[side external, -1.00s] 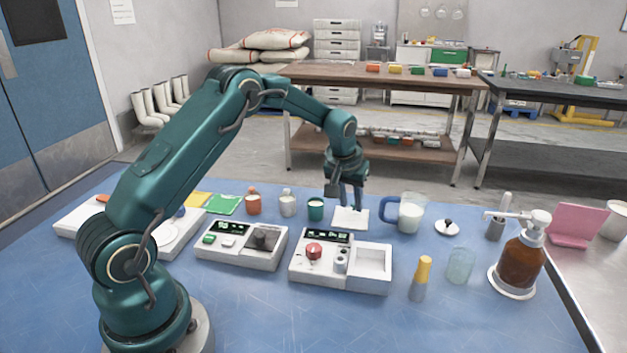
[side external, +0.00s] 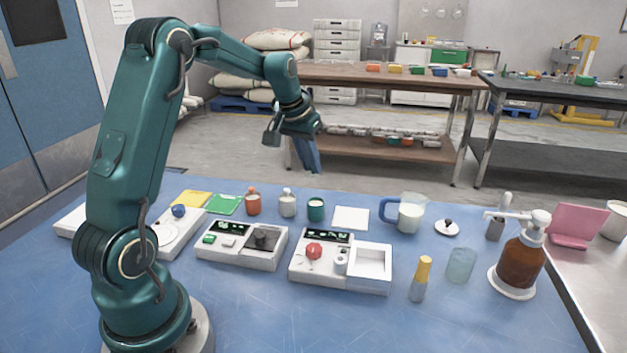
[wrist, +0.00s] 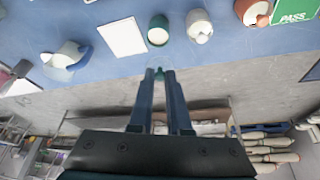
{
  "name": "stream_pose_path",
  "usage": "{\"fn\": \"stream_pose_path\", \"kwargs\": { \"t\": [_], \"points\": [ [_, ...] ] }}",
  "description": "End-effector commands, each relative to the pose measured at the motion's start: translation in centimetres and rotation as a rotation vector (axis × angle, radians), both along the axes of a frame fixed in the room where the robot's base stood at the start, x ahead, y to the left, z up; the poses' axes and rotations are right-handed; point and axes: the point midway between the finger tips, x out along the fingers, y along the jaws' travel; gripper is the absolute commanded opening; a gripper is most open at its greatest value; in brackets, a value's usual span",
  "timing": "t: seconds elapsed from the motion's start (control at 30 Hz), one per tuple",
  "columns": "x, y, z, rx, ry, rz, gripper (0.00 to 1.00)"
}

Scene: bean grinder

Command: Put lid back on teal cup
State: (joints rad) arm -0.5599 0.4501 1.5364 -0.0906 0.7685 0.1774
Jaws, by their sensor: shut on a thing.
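The teal cup (side external: 316,210) stands upright on the blue table, without a lid on top, and shows a pale inside in the wrist view (wrist: 158,36). My gripper (side external: 315,170) is raised above and behind the table's far edge, tilted, near the cup's column in the picture. In the wrist view its fingers (wrist: 159,74) are shut on a small teal thing, likely the teal lid (wrist: 159,72), mostly hidden between the fingertips. The gripper and lid are apart from the cup.
An orange lidded cup (side external: 253,203) and a white lidded cup (side external: 287,204) stand left of the teal cup. A white pad (side external: 351,218) lies to its right, then a blue-handled jug (side external: 410,213) and a black-knobbed white lid (side external: 447,228). Devices (side external: 342,265) stand in front.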

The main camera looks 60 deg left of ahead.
Motion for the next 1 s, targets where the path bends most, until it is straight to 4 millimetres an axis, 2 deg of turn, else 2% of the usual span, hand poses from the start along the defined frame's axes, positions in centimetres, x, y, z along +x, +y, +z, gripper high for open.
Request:
{"fn": "stream_pose_path", "kwargs": {
  "t": [0.17, 0.7, 1.0],
  "points": [
    [0.1, -0.2, -0.7, -0.002, 0.0, -0.007, 0.0],
    [0.1, -0.2, -5.4, -0.003, 0.002, -0.006, 0.0],
    [0.1, -0.2, -6.4, -0.001, 0.0, -0.006, 0.0]
  ]
}}
